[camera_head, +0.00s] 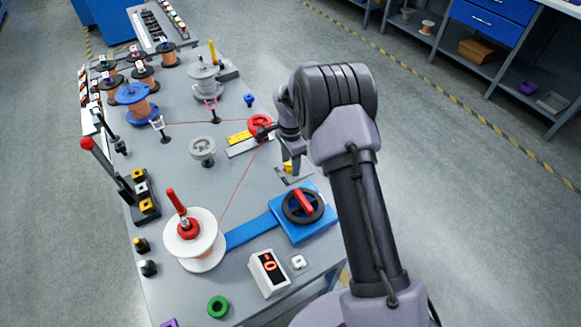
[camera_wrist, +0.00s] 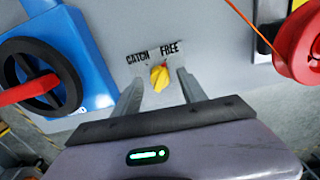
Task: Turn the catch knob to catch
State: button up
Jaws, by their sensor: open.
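The yellow catch knob (camera_wrist: 159,77) sits on a small plate lettered CATCH (camera_wrist: 138,57) on the left and FREE (camera_wrist: 170,49) on the right in the wrist view. Its upper end leans slightly toward the FREE side. My gripper (camera_wrist: 161,76) is open, with one finger on each side of the knob and a visible gap to each. I cannot tell how far the fingertips reach down beside it. In the head view the knob (camera_head: 288,168) is partly hidden by my gripper (camera_head: 291,160) at the table's right edge.
A blue box with a black handwheel and red bar (camera_head: 303,206) stands close by. The red pulley (camera_head: 259,124) with an orange line is on the other side. A white spool (camera_head: 194,240) and grey pulley (camera_head: 203,149) stand farther left.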

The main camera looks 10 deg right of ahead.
jog(key=shift+f, duration=0.35)
jog(key=shift+c, duration=0.2)
grip_shut()
